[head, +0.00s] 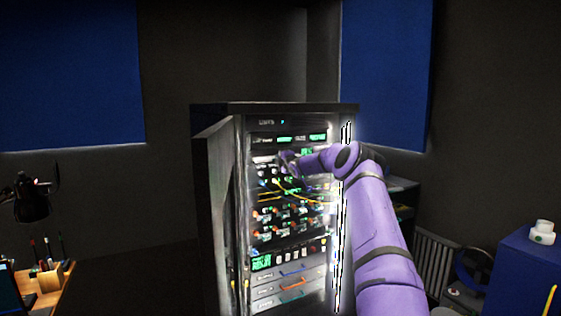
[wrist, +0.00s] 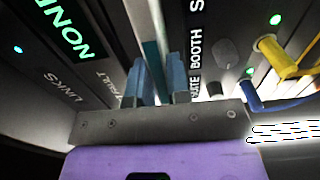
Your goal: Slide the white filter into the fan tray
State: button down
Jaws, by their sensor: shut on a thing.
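In the head view my purple arm reaches to the upper front of the open rack (head: 280,108), with my gripper (head: 287,160) close to its panel face. In the wrist view my gripper (wrist: 154,85) has its two blue fingers closed on a thin, upright, teal-looking strip (wrist: 152,62). I cannot tell whether this strip is the white filter. The wrist camera is close to the panel face, with lettering on both sides of the fingers. I cannot make out the fan tray for certain in either view.
A yellow cable plug (wrist: 275,52) and a blue cable (wrist: 262,105) are right of the fingers. Yellow cables (head: 290,188) cross the panel. The rack door (head: 218,190) stands open at left. A desk (head: 45,297) is at far left, a blue cabinet (head: 525,280) at right.

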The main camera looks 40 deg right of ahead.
jog(key=shift+w, duration=0.3)
jog(key=c, duration=1)
grip_release()
jog(key=shift+s, duration=0.1)
jog(key=v, duration=1)
jog(key=shift+s+a, duration=0.1)
jog(key=shift+s, duration=0.2)
